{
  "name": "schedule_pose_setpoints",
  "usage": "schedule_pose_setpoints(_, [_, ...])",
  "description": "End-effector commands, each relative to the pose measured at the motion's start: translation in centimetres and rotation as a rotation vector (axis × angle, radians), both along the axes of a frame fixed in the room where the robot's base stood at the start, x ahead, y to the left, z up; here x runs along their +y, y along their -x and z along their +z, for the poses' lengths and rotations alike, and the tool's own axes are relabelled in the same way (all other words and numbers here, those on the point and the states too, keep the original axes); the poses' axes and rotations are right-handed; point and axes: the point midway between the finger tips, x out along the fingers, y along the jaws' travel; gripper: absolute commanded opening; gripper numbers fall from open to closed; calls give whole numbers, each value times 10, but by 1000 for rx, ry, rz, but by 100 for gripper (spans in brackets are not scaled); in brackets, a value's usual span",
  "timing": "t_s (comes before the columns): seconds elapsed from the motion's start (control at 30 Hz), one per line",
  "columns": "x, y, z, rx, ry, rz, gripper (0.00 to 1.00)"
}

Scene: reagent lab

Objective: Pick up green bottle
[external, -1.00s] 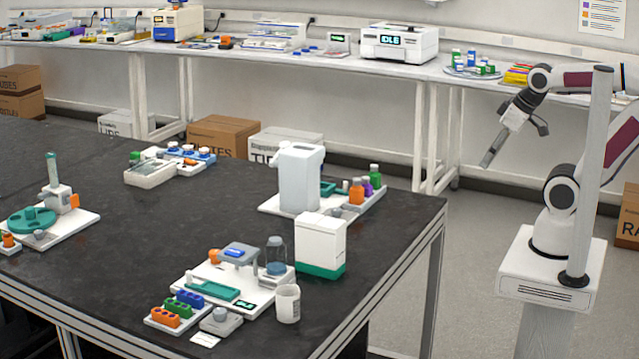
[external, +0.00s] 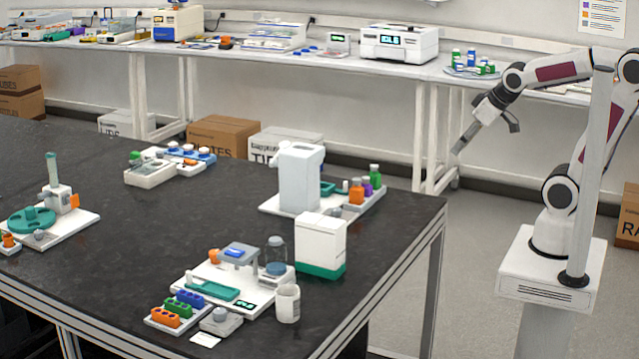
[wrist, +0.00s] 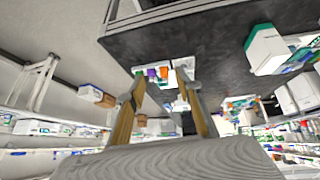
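The green bottle (external: 375,174) stands upright at the back of a small white tray (external: 371,201) near the table's right edge, behind a purple bottle (external: 367,188) and an orange bottle (external: 356,192). My gripper (external: 486,138) is in the air off the table's right side, clear of the bottles. The wrist view shows the gripper (wrist: 165,88) with two fingers spread apart and nothing held. In that view a small green shape beside the purple and orange ones appears to be the green bottle (wrist: 139,71), just beyond the left fingertip.
A tall white device (external: 300,178) stands left of the bottles, and a white-and-green box (external: 320,245) stands in front. Other green bottles (external: 487,68) sit on the back bench. Floor lies between the black table (external: 200,225) and my base.

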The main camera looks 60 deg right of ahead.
Motion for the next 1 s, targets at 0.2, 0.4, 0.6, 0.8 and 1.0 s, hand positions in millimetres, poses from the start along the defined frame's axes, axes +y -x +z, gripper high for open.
schedule_pose_setpoints(0.2, [-27,-47,-4,-51,41,-23,35])
schedule_pose_setpoints(0.4, [-50,-87,-10,-100,74,-32,35])
schedule_pose_setpoints(0.6, [-73,-124,-20,-148,99,-33,35])
schedule_pose_setpoints(0.8, [-94,-158,-33,-196,117,-24,35])
schedule_pose_setpoints(1.0, [-115,-189,-51,-242,125,-11,35])
